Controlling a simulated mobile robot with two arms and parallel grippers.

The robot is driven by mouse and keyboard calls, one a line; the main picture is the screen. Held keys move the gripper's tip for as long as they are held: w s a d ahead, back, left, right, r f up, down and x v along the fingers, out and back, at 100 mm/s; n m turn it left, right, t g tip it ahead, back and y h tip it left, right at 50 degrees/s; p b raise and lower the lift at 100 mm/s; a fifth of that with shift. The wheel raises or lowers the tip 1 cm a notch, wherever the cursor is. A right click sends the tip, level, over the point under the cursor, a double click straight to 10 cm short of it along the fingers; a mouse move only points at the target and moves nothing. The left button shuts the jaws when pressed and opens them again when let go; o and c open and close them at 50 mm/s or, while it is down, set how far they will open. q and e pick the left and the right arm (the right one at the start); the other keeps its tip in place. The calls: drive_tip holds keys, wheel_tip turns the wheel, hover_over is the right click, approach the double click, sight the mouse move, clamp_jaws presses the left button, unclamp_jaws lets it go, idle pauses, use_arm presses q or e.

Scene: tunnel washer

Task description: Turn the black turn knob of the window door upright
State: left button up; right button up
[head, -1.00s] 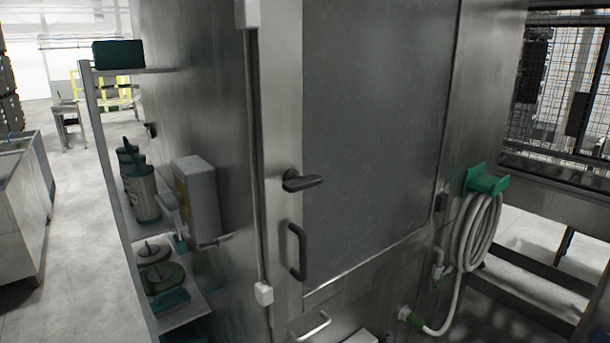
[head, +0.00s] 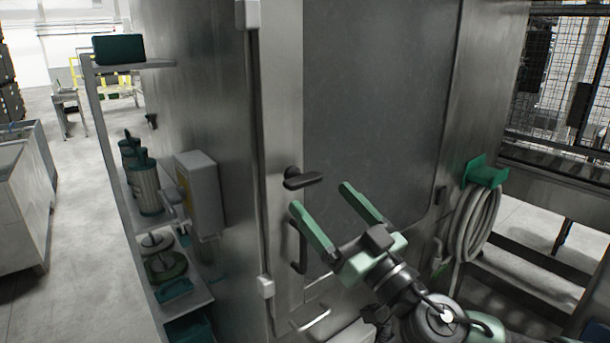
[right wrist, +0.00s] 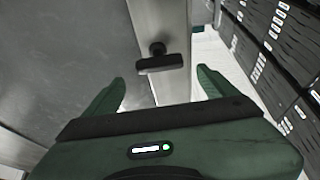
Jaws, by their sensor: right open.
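The black turn knob (head: 302,178) sits on the metal frame at the left edge of the window door (head: 375,110). Its handle lies roughly level, pointing right in the head view. In the right wrist view the knob (right wrist: 160,62) shows ahead, between the two fingertips and beyond them. My right gripper (head: 320,195) is open and empty, its green fingers pointing toward the knob from below right, apart from it. The gripper's fingers also frame the right wrist view (right wrist: 160,82). My left gripper is out of view.
A black pull handle (head: 298,248) stands upright below the knob, partly behind a gripper finger. A metal handle (head: 312,322) is lower.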

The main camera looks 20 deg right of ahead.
sight(309, 181)
drive_tip(key=p+x, duration=0.3)
drive_tip(key=x, duration=0.3)
drive_tip(key=shift+s+r, duration=0.1)
drive_tip(key=shift+r, duration=0.05)
drive_tip(key=shift+w+a+p, duration=0.15)
drive_tip(key=shift+w+p, duration=0.3)
drive_tip(key=shift+w, duration=0.1)
drive_tip(key=c, duration=1.4)
